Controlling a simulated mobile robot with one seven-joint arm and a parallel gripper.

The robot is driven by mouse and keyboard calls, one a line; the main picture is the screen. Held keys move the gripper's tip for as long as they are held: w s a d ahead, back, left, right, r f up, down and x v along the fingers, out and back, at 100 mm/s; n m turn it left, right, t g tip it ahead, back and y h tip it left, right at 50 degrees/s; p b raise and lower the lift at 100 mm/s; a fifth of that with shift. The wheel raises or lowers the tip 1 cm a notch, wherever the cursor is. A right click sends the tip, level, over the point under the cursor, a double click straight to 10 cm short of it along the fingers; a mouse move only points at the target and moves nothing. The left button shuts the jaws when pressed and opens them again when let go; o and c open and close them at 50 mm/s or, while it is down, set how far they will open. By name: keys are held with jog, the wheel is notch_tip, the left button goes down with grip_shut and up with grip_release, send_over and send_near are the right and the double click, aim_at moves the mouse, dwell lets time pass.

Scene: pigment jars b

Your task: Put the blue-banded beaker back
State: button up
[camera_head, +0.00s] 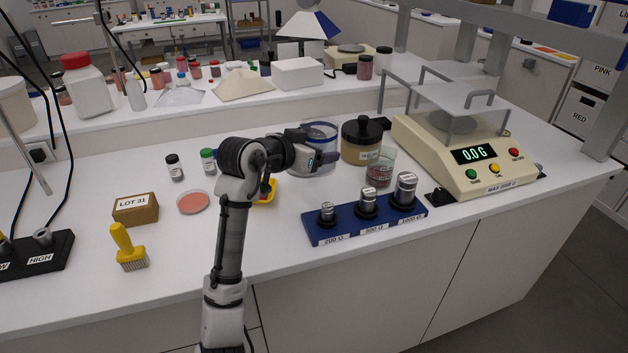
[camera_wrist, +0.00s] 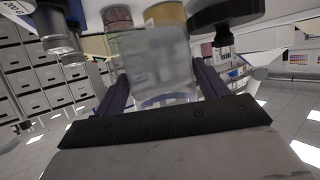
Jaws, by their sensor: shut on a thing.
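The blue-banded beaker (camera_head: 321,131) is clear, with a blue band near its top. It stands upright at the middle of the bench, left of the amber jar. My gripper (camera_head: 312,160) reaches it from the left and is shut on it. In the wrist view, the clear beaker (camera_wrist: 160,62) fills the space between the two dark fingers of my gripper (camera_wrist: 163,85). Part of the beaker is hidden behind my gripper in the head view. I cannot tell whether its base touches the bench.
Close by on the right stand an amber jar (camera_head: 361,143) with a black lid and a beaker of dark red contents (camera_head: 380,170). A blue weight block (camera_head: 330,229) lies in front, a balance (camera_head: 455,160) at right. A yellow tray (camera_head: 265,197) sits behind my arm.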

notch_tip(320, 180, down, 9)
jog(key=shift+f+p, duration=0.1)
jog(key=shift+p, duration=0.5)
jog(key=shift+f, duration=0.15)
jog(key=o, duration=1)
jog(key=shift+c, duration=0.2)
